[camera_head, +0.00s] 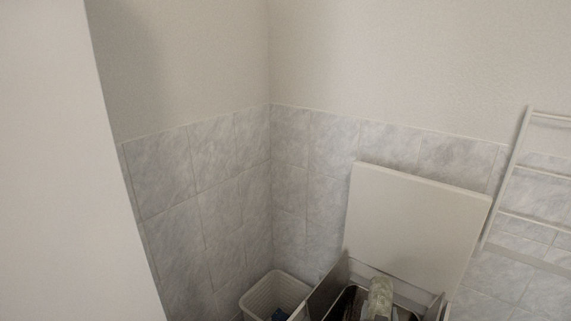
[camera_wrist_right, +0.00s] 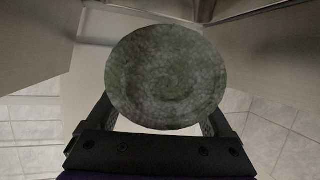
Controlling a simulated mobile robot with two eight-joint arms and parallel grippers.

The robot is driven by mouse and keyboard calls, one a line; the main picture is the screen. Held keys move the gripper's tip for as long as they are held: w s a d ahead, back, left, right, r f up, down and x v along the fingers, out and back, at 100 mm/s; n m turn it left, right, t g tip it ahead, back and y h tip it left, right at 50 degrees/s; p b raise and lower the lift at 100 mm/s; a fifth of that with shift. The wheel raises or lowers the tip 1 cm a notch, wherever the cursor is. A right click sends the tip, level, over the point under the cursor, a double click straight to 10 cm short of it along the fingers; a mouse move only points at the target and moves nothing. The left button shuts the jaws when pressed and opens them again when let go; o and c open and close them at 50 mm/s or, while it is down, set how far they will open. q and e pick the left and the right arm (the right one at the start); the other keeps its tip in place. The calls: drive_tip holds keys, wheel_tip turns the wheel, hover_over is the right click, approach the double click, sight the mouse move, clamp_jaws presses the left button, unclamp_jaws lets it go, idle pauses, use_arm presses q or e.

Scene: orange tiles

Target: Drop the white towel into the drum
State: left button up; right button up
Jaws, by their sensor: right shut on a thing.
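The towel (camera_head: 380,293) looks like a pale, rolled-up cylinder at the bottom of the head view. In the right wrist view its round end (camera_wrist_right: 165,75) looks mottled grey-green rather than white. My right gripper (camera_wrist_right: 158,120) is shut on it, with one dark finger on each side. In the head view the towel is over or within the opening of a white top-loading machine, whose raised lid (camera_head: 415,222) stands behind it. The drum's inside is mostly hidden by the towel and the frame edge. My left gripper is not in view.
A white basket (camera_head: 272,296) with something bluish in it stands left of the machine, near the tiled corner. A white ladder-like rack (camera_head: 508,180) is on the right wall. A large plain white surface (camera_head: 60,170) fills the left side.

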wheel_tip(320, 180, down, 4)
drive_tip(key=shift+s+d+r+b, duration=0.1)
drive_tip(key=shift+r+b, duration=0.05)
drive_tip(key=shift+b, duration=0.6)
drive_tip(key=shift+f+b, duration=0.35)
drive_tip(key=shift+f, duration=0.25)
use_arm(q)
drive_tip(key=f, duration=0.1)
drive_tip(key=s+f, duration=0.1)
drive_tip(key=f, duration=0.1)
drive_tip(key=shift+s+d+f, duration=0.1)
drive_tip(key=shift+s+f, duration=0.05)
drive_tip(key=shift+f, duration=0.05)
use_arm(e)
drive_tip(key=o, duration=1.6)
drive_tip(key=shift+c, duration=0.2)
wheel_tip(320, 180, up, 10)
drive_tip(key=shift+r+p, duration=0.1)
drive_tip(key=shift+p, duration=0.85)
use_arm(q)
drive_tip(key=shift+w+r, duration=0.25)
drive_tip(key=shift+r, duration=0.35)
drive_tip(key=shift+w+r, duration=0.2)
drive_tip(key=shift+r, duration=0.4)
